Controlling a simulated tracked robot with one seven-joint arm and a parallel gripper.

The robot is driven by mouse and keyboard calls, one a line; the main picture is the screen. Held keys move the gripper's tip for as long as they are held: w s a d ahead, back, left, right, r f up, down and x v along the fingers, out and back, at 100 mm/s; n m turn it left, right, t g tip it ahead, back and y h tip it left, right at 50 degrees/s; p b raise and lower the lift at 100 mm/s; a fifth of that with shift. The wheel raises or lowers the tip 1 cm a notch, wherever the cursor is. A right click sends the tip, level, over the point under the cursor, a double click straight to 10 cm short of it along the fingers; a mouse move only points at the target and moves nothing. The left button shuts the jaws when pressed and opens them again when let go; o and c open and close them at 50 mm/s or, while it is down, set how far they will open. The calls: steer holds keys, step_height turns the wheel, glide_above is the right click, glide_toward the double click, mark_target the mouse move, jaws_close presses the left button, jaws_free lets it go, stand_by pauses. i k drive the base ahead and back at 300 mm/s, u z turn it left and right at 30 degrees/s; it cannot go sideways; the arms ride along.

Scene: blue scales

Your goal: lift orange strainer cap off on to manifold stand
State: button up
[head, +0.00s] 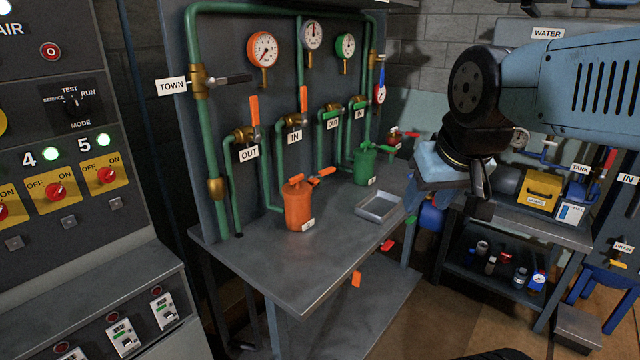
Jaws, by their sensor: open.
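The orange strainer (298,210) stands upright on the grey top of the manifold stand (320,258), below the orange-handled valves. Its orange cap (295,184) sits on top of the body, with an orange lever beside it at the right. My gripper (446,208) hangs at the right, open, in front of the stand's right end and well apart from the strainer. Nothing shows between its fingers, though its dark parts make the fingertips hard to make out.
A shallow grey tray (380,207) lies on the stand right of the orange strainer. A green strainer (365,166) stands behind it. Green pipes and valves rise along the back panel. The stand's front top is clear. A bench (540,222) with a yellow box (541,189) stands at right.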

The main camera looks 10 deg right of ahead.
mark_target(295, 187)
steer(key=u, duration=0.8)
steer(key=i, duration=0.15)
steer(key=z, duration=2.75)
steer(key=k, duration=1.4)
steer(key=u, duration=1.55)
steer(key=i, duration=1)
steer(key=u, duration=0.1)
